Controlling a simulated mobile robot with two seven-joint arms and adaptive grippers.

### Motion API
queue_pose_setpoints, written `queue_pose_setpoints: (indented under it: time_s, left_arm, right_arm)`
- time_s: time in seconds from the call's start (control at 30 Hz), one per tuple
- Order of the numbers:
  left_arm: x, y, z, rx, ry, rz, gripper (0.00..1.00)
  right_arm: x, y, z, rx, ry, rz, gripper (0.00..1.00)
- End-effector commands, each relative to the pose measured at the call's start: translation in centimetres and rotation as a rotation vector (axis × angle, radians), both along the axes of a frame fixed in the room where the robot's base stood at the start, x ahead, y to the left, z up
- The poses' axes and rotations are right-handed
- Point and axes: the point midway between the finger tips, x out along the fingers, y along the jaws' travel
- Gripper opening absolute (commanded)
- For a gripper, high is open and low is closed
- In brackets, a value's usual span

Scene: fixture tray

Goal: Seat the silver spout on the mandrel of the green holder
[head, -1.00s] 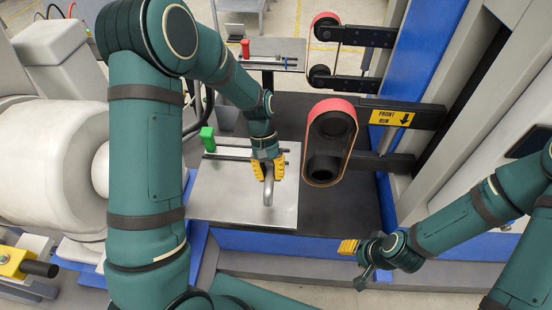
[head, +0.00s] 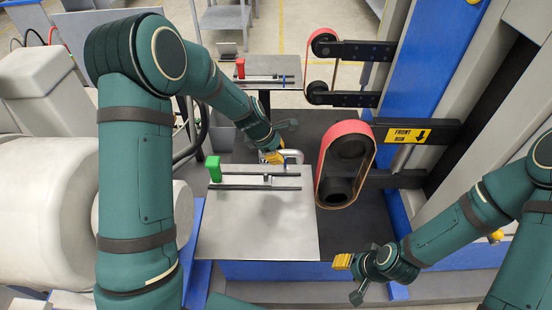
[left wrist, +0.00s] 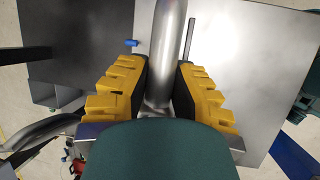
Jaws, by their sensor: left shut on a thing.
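The silver spout (head: 293,154) is a bent metal tube. My left gripper (head: 274,157) is shut on it near the far right corner of the front tray plate (head: 258,228). The left wrist view shows the spout (left wrist: 169,45) running between the two yellow fingers (left wrist: 160,85). The green holder (head: 214,169) stands at the left of the plate, with dark rods (head: 250,187) running right from it. The spout appears apart from the rods; its height above the plate is unclear. My right gripper (head: 343,261) is at the lower right, away from the plate; its opening is unclear.
A similar red holder (head: 240,68) stands on a farther plate. A red-edged belt loop (head: 345,162) on a dark arm stands close to the right of the front plate. A smaller belt unit (head: 322,65) is behind it. The plate's near half is bare.

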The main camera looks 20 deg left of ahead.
Motion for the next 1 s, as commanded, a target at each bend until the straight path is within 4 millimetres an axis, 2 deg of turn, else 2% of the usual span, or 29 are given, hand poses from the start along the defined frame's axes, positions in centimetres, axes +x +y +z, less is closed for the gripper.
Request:
queue_pose_setpoints:
  time_s: [0.57,1.0]
  left_arm:
    - [0.2,0.1,0.2,-0.002,0.000,0.018,0.00]
    - [0.1,0.0,-3.2,-0.002,0.001,0.017,0.00]
  right_arm:
    - [0.1,0.0,0.4,0.000,-0.002,-0.002,0.47]
    - [-0.6,0.1,-2.0,0.003,0.012,0.010,0.47]
